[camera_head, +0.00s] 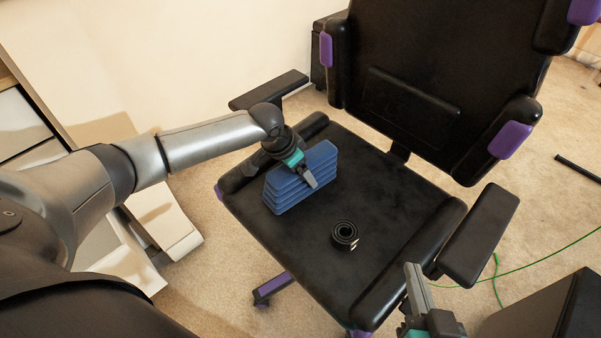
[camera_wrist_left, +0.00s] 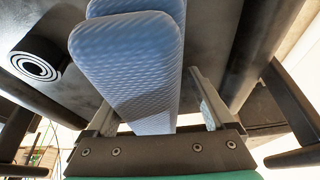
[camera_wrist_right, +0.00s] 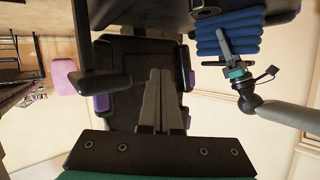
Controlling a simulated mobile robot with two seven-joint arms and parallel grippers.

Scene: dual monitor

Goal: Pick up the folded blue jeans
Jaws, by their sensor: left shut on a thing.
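The folded blue jeans (camera_head: 290,192) are a thick stack of several blue layers over the left part of the black chair seat. My left gripper (camera_head: 303,170) is shut on them from above. In the left wrist view the jeans (camera_wrist_left: 135,60) pass between the two fingers of my left gripper (camera_wrist_left: 155,105). The jeans (camera_wrist_right: 228,35) also show in the right wrist view. I cannot tell whether they touch the seat. My right gripper (camera_head: 413,275) is at the lower right, near the chair's front corner, with its fingers together and empty (camera_wrist_right: 160,90).
A coiled black belt (camera_head: 344,235) lies on the chair seat (camera_head: 300,240), to the right of the jeans. Armrests (camera_head: 480,235) and the backrest (camera_head: 430,70) bound the seat. A white drawer unit (camera_head: 170,225) stands at the left. A green cable (camera_head: 497,270) runs at the right.

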